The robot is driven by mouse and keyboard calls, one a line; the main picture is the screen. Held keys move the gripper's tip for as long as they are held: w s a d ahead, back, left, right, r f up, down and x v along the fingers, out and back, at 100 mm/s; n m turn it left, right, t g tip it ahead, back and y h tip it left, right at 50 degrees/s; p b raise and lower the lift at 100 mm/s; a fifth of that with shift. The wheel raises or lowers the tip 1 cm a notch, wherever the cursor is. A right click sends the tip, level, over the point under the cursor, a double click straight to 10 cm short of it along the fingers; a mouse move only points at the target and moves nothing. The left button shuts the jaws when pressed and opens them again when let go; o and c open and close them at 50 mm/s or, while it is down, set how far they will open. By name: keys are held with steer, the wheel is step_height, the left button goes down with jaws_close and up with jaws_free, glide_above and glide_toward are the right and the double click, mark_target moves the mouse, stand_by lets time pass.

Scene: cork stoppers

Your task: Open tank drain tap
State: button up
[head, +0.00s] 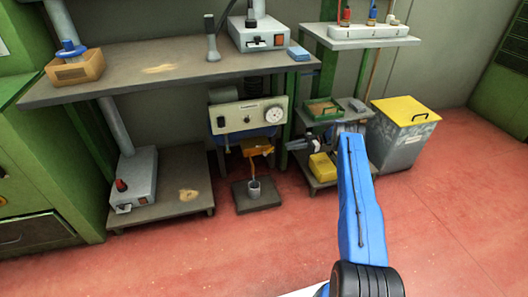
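The tank (222,128) is a blue-sided unit under the bench, with a pale front panel (240,117) carrying a round dial and knobs. An orange tap-like part (257,146) sits low on its front. A thin orange-brown line hangs from it toward a small grey cup (254,188); I cannot tell if it is liquid or a part. My blue arm reaches in from the lower right. My gripper (289,146) is small and dark in this view, just right of the orange part. I cannot tell whether they touch or whether the fingers are open.
The cup stands on a dark floor plate (270,203). A workbench (120,66) overhangs the tank. To the right are a small shelf unit with a yellow box (322,167) and a grey bin with a yellow lid (404,110). The red floor (190,255) in front is clear.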

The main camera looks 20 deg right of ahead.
mark_target(269, 150)
steer(key=a, duration=1.6)
steer(key=shift+a, duration=0.1)
steer(key=shift+c, duration=0.7)
steer(key=shift+r, duration=0.1)
jaws_close()
